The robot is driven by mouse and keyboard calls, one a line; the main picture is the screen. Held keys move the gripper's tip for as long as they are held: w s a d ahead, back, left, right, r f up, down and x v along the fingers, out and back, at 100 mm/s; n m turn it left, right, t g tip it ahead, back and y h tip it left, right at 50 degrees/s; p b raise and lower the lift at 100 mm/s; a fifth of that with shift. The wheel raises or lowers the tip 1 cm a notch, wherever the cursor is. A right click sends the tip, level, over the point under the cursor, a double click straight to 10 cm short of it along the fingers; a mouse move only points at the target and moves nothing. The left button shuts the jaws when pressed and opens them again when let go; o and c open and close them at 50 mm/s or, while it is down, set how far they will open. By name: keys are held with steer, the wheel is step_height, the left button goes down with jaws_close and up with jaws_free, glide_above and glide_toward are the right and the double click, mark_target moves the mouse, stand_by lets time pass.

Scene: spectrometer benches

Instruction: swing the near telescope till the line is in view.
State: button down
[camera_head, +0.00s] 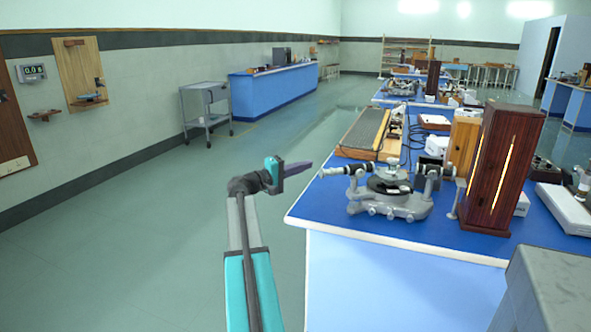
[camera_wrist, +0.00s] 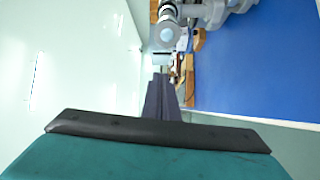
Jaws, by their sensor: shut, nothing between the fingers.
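The near spectrometer (camera_head: 392,198) stands at the front left corner of the blue bench, with a grey base and a dark round table. A tube that looks like its telescope (camera_head: 346,171) points left toward the bench edge. In the wrist view a round tube end (camera_wrist: 167,34) shows just beyond my fingers. My gripper (camera_head: 308,165) is shut and empty, left of that tube end, over the floor beside the bench. Its shut fingers also show in the wrist view (camera_wrist: 161,82). They look apart from the tube, though the gap is hard to judge. No spectral line shows.
A tall dark wooden lamp housing (camera_head: 503,165) with a lit slit stands right of the spectrometer. Behind are a long wooden-framed board (camera_head: 362,133) and cables. A grey block (camera_head: 550,285) fills the lower right. The floor (camera_head: 140,235) left of the bench is clear.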

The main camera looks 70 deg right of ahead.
steer(key=shift+s+a+f, duration=0.1)
steer(key=shift+s+a, duration=0.15)
steer(key=shift+s, duration=0.35)
steer(key=shift+s+a+f, duration=0.1)
steer(key=shift+s+a, duration=0.15)
steer(key=shift+s, duration=0.3)
steer(key=shift+s+a+f, duration=0.1)
steer(key=shift+s+a, duration=0.15)
steer(key=shift+s, duration=0.35)
steer(key=shift+a, duration=0.1)
steer(key=shift+s+a, duration=0.5)
steer(key=shift+a, duration=0.05)
steer(key=shift+w+d+b, duration=0.1)
steer(key=shift+w+b, duration=0.05)
steer(key=shift+b, duration=0.15)
